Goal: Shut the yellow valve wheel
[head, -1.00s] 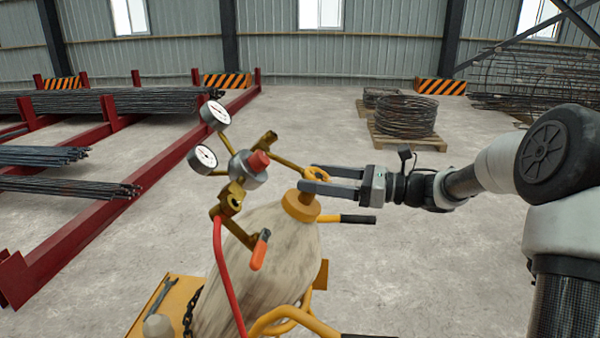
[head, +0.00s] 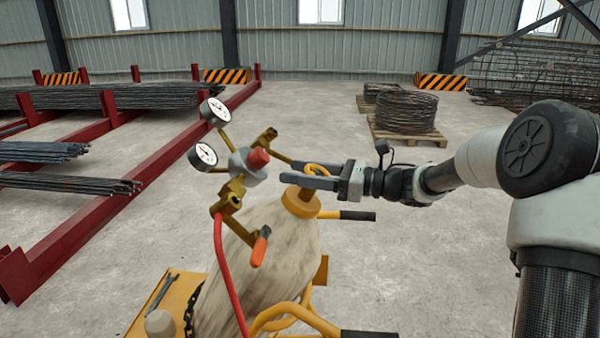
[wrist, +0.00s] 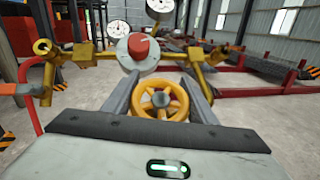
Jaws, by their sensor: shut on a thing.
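The yellow valve wheel (head: 320,169) sits at the neck of a worn pale gas cylinder (head: 255,250). In the wrist view the spoked wheel (wrist: 160,100) faces me, with a grey hub at its middle. My gripper (head: 306,175) reaches in from the right, its two grey fingers on either side of the wheel. In the wrist view the fingers (wrist: 159,92) press against the wheel's left and right rim. In the head view the near finger hides part of the wheel.
A brass regulator with a red knob (head: 259,158) and two gauges (head: 214,111) stands just beyond the fingertips. A red hose (head: 226,275) hangs from it. Yellow cart handles (head: 285,318) lie below.

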